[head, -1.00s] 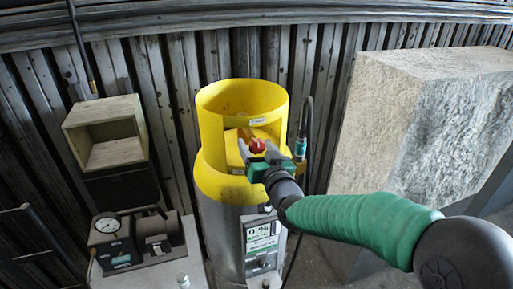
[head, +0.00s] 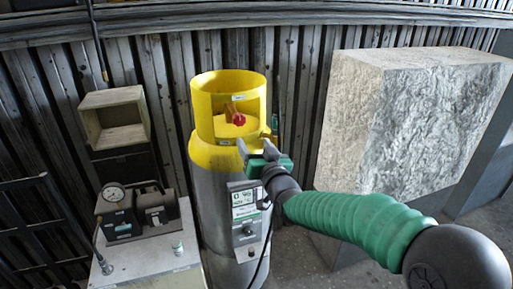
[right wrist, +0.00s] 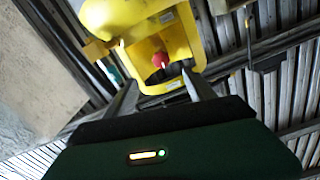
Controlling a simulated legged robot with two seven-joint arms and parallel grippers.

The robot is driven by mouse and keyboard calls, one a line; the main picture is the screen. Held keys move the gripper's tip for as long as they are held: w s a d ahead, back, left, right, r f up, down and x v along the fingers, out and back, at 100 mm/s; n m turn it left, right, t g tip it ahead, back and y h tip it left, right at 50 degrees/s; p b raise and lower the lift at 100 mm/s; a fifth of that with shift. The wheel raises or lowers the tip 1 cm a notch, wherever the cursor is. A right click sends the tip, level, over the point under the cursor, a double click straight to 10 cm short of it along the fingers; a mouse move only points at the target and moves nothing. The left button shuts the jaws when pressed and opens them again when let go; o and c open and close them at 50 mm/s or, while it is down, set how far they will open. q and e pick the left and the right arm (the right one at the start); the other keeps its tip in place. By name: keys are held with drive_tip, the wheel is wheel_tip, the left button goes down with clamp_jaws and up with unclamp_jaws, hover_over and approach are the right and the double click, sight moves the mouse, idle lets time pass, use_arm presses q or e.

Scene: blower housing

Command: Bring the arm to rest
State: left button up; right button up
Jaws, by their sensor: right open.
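My right gripper (head: 256,148) is open and empty in front of the cylinder's yellow collar. Its fingers also show in the right wrist view (right wrist: 160,95), apart, with the red knob (right wrist: 161,60) seen beyond them. In the head view the red knob (head: 238,119) sits inside the yellow collar (head: 228,82), clear of the fingers. The grey cylinder body (head: 215,205) stands upright below the collar and is partly hidden by my gripper. My left gripper is not in view.
A panel with a display (head: 246,203) is on the cylinder's front. A gauge device (head: 117,212) stands on a pale stand (head: 150,262) at left, below an open box (head: 117,117). A large stone-like block (head: 400,120) stands at right, behind my arm.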

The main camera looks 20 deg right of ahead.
drive_tip(key=s+a+f+n+g, duration=0.1)
drive_tip(key=s+f+g, duration=0.2)
drive_tip(key=s+f, duration=0.35)
drive_tip(key=s+a+f+n+g, duration=0.1)
drive_tip(key=s+f+g, duration=0.3)
drive_tip(key=f, duration=0.6)
drive_tip(key=s+d+f+g, duration=0.1)
drive_tip(key=s+f+g, duration=0.1)
drive_tip(key=s+f, duration=0.2)
drive_tip(key=s+d+f+g, duration=0.1)
drive_tip(key=s+f+g, duration=0.2)
drive_tip(key=s, duration=0.8)
drive_tip(key=s+d+f+g+h, duration=0.1)
drive_tip(key=s+f+g, duration=0.2)
drive_tip(key=s+f, duration=0.3)
drive_tip(key=shift+s+d, duration=0.2)
drive_tip(key=shift+s, duration=1)
